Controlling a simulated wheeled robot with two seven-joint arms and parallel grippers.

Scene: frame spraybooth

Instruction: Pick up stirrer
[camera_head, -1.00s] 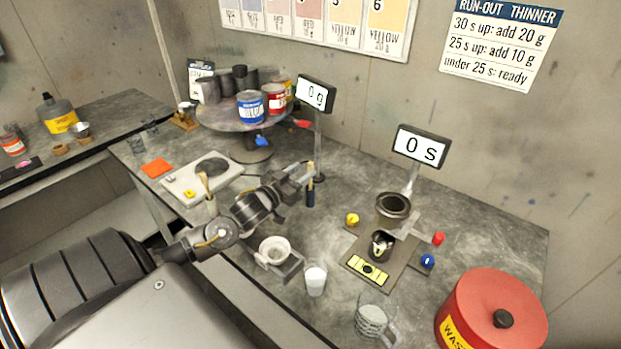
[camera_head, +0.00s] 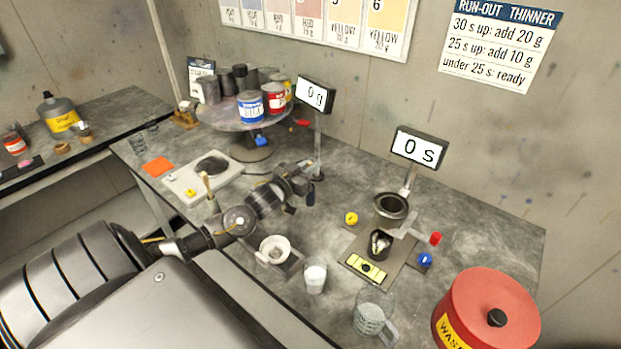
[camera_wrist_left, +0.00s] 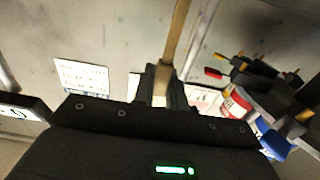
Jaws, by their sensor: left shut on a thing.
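My left gripper (camera_head: 301,178) reaches over the middle of the bench, below the 0 g display. It is shut on the stirrer, a thin wooden stick (camera_wrist_left: 176,42) that runs up from between the fingers in the left wrist view. The stirrer's far end is out of the wrist view. My right gripper is not in view.
A turntable (camera_head: 235,124) with paint cans stands behind. The 0 g display (camera_head: 316,95) on its post is close to the gripper. A white mortar-like bowl (camera_head: 273,248), a glass of white liquid (camera_head: 314,276) and a red waste bin (camera_head: 488,312) are nearer the front.

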